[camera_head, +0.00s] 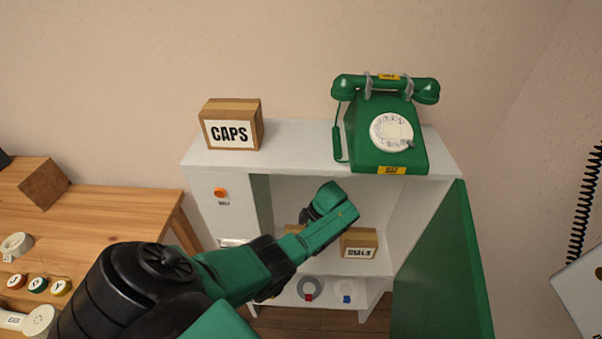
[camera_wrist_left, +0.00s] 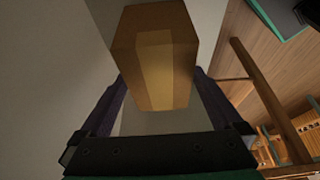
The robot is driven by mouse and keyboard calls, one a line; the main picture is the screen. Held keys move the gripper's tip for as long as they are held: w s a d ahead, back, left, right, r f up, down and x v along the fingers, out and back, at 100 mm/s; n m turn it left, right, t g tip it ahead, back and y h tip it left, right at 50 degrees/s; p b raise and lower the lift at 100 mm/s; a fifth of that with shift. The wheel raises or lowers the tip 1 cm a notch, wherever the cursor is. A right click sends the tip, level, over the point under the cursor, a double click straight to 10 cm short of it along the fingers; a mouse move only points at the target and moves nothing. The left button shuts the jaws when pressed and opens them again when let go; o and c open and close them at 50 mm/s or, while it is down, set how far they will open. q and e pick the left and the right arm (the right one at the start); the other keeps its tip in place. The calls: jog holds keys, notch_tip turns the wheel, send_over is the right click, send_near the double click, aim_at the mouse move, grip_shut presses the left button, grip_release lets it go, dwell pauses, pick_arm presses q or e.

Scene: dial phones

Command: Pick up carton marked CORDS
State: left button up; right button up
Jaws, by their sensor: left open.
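A plain brown carton (camera_wrist_left: 155,55) with a lighter tape strip lies between the fingers of my left gripper (camera_wrist_left: 160,82) in the left wrist view. The fingers are apart, one on each side of it; I cannot tell if they touch it. No label shows on the faces in view. In the head view my left arm reaches into the cabinet's open bay and hides the fingers. A small part of a carton (camera_head: 294,229) shows behind the arm, its marking hidden. My right gripper is not in view.
The white cabinet (camera_head: 300,135) carries a CAPS carton (camera_head: 231,124) and a green dial phone (camera_head: 385,125) on top. A DIALS carton (camera_head: 359,243) stands in the bay, right of my arm. The green door (camera_head: 440,270) is open at right. A wooden table (camera_head: 110,215) stands left.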

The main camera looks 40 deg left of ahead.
pick_arm(q)
jog(key=shift+f, duration=0.1)
jog(key=c, duration=1.4)
